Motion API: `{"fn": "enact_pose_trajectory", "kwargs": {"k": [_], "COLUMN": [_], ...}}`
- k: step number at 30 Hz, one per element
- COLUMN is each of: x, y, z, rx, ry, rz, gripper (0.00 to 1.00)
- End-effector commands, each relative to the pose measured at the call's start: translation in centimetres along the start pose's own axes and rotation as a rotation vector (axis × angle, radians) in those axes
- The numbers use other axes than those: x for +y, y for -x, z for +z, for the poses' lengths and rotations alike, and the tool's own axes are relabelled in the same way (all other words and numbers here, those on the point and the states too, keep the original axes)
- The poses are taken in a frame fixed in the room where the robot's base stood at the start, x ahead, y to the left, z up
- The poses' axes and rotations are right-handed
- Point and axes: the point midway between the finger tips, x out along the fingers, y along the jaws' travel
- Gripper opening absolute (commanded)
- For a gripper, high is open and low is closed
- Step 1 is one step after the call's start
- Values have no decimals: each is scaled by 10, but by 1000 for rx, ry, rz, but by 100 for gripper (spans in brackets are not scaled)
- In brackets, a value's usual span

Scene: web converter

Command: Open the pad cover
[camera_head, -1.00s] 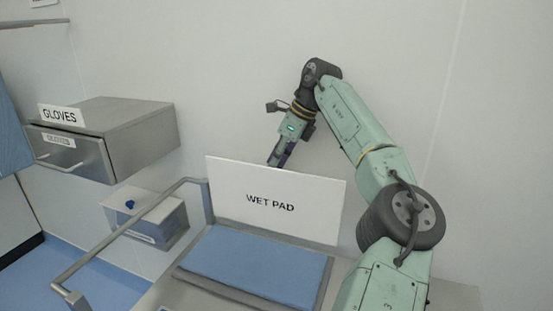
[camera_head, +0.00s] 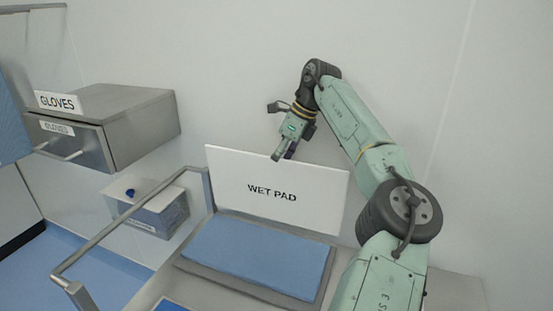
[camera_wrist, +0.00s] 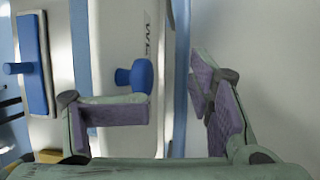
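A white upright panel marked WET PAD (camera_head: 318,203) stands behind a blue pad (camera_head: 255,256) in the head view. My gripper (camera_head: 282,156) is at the panel's top edge, pointing down. In the wrist view, my gripper (camera_wrist: 165,112) has its fingers wide apart with nothing held. A white surface (camera_wrist: 113,45) with partly seen lettering carries a blue knob (camera_wrist: 140,75). The knob appears between the fingers, nearer the left one; contact is not visible. I cannot tell which surface is the pad cover.
A metal rail (camera_head: 125,217) runs along the left of the pad. A drawer unit marked GLOVES (camera_head: 135,115) and a small box with a blue knob (camera_head: 160,214) are at the left. A blue panel (camera_wrist: 36,62) stands left in the wrist view. Wall space above my gripper is clear.

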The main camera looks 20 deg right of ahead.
Motion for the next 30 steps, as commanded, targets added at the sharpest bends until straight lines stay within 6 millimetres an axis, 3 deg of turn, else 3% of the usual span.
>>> {"fn": "enact_pose_trajectory", "kwargs": {"k": [5, 18, 30], "x": [-1, 0, 1], "y": [5, 69, 75], "z": [-2, 1, 1], "rx": [2, 0, 0], "ry": [-4, -1, 1], "rz": [-1, -1, 0], "gripper": [45, 45, 45]}}
